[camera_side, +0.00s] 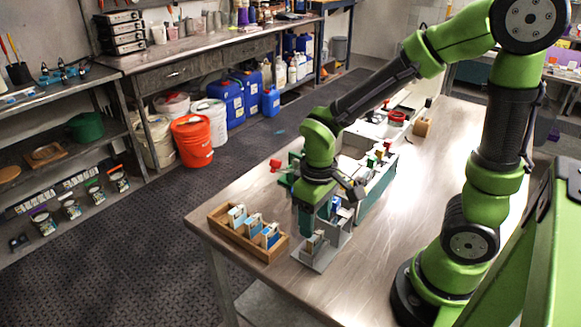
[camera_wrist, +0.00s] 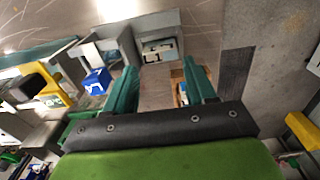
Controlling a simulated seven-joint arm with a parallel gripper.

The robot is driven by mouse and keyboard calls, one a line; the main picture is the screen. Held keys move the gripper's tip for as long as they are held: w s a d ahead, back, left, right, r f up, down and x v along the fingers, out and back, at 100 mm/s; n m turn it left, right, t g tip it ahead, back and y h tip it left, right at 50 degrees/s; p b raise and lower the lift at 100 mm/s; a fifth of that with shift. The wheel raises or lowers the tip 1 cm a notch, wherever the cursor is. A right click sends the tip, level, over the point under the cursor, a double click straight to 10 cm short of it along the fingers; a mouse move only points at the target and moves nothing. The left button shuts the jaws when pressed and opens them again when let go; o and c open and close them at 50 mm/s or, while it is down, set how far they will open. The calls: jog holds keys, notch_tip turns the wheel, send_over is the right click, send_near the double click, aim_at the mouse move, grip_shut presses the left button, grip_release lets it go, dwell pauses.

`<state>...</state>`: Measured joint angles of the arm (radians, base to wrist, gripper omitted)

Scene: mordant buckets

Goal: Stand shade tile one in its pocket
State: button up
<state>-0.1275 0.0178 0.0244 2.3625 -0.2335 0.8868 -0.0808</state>
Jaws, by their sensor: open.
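My gripper (camera_side: 304,222) points down over the bench near its front left corner. In the wrist view its two green fingers (camera_wrist: 162,88) are apart with nothing between them. A wooden tray (camera_side: 222,233) left of the gripper holds several upright tiles (camera_side: 270,236) with blue and white faces. A grey pocketed holder (camera_side: 318,262) stands just right of the gripper, with a pale tile (camera_side: 314,241) upright in its front part. The holder also shows in the wrist view (camera_wrist: 119,40), beyond the fingers. I cannot tell which tile is shade tile one.
A green-sided bin unit (camera_side: 376,193) with coloured items stands behind the holder. A blue block (camera_wrist: 97,80) shows left of the fingers. A wooden block (camera_side: 422,127) and a red cup (camera_side: 396,118) are farther back. The bench's right side is clear.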

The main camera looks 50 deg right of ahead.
aim_at(315, 235)
jog(key=f, duration=0.5)
jog(key=shift+s+a+f, duration=0.1)
jog(key=shift+s+f, duration=0.05)
jog(key=shift+s, duration=0.05)
jog(key=c, duration=0.7)
